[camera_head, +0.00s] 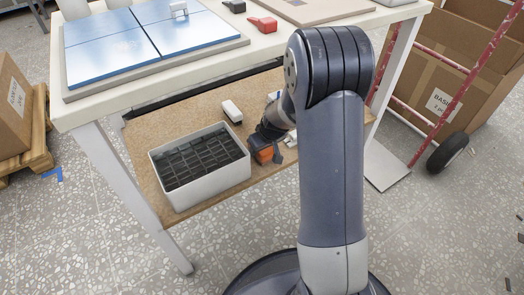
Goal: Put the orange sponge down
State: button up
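The orange sponge (265,154) is low over the wooden lower shelf (205,112) of the white table, just right of a grey crate. My gripper (268,150) points down at it, with dark fingers on either side, and looks shut on it. The fingers hide part of the sponge. I cannot tell whether its underside touches the shelf.
The grey crate (213,188) has a dark grid of dividers inside. A small white and dark object (232,112) lies behind it on the shelf. The tabletop above holds blue panels (125,42) and a red object (262,25). A table leg (135,195) stands at left.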

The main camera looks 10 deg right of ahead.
jog(key=shift+f, duration=0.3)
jog(key=o, duration=0.9)
jog(key=shift+r, duration=0.1)
jog(key=shift+d+r, duration=0.1)
jog(key=shift+r, duration=0.15)
jog(key=p+v, duration=0.4)
jog(key=v, duration=0.7)
jog(key=shift+s+r, duration=0.2)
jog(key=shift+r, duration=0.15)
